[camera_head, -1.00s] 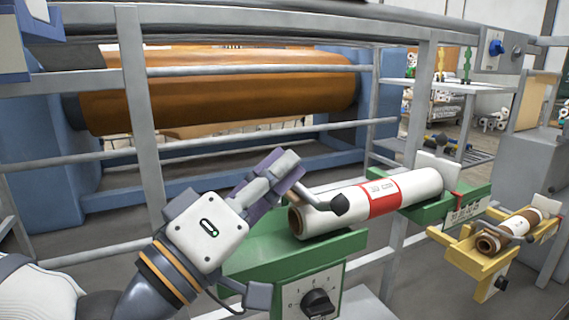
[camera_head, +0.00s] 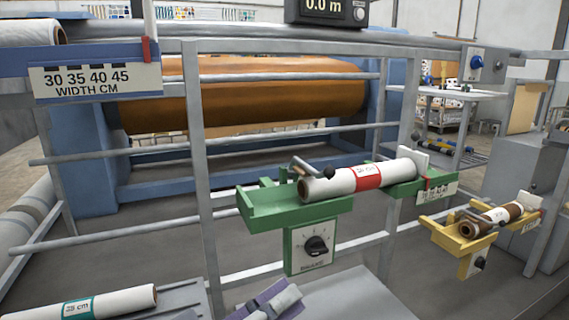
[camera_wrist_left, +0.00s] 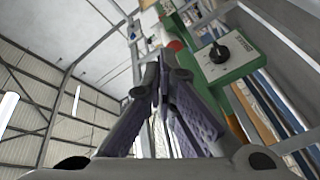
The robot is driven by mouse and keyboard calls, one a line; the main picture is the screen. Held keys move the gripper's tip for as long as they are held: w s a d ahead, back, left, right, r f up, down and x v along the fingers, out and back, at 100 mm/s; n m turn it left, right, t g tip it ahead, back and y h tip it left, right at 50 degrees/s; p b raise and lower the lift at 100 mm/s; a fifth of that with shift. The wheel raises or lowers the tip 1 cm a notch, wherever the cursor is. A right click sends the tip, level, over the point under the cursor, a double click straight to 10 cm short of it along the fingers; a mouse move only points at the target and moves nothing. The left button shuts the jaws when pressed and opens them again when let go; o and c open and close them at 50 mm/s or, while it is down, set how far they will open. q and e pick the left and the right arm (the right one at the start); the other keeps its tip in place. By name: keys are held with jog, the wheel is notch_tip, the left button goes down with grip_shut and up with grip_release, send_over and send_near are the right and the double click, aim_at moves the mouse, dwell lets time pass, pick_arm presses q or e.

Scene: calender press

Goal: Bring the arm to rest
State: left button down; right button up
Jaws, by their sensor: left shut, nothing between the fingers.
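My left gripper (camera_head: 268,302) shows at the bottom edge of the head view, below the green holder's dial box. Only its purple-padded fingers and a grey link show; the rest of the arm is out of frame. In the left wrist view the fingers (camera_wrist_left: 162,75) meet at their tips, shut and empty. They point up toward the green holder (camera_wrist_left: 238,65) with its black dial. My right gripper is not in view.
A white roll with a red label (camera_head: 360,178) lies on the green holder (camera_head: 290,210). A brown-cored roll (camera_head: 490,219) lies on a yellow holder (camera_head: 450,238). A 35 cm roll (camera_head: 112,303) lies at the bottom left. Grey rails (camera_head: 290,139) guard the orange roller (camera_head: 270,92).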

pick_arm(q)
jog(key=s+f+g+y+p, duration=0.3)
jog(key=s+f+g+p, duration=0.15)
jog(key=f, duration=0.65)
jog(key=s+a+f+g+y+p, duration=0.2)
jog(key=s+a+f+g, duration=0.15)
jog(key=s, duration=0.35)
jog(key=s+a+f+g+y+p, duration=0.2)
jog(key=s+f, duration=0.2)
jog(key=s, duration=0.3)
jog(key=s+a+m+g+y+p, duration=0.1)
jog(key=s+a+g+y+p, duration=0.3)
jog(key=s+a, duration=1.2)
jog(key=shift+a+f+g+y+p, duration=0.35)
jog(key=shift+y+p, duration=0.3)
jog(key=shift+y, duration=0.55)
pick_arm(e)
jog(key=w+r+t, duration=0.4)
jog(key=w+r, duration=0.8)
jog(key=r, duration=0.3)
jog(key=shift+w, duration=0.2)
pick_arm(q)
jog(key=shift+d+r, duration=0.1)
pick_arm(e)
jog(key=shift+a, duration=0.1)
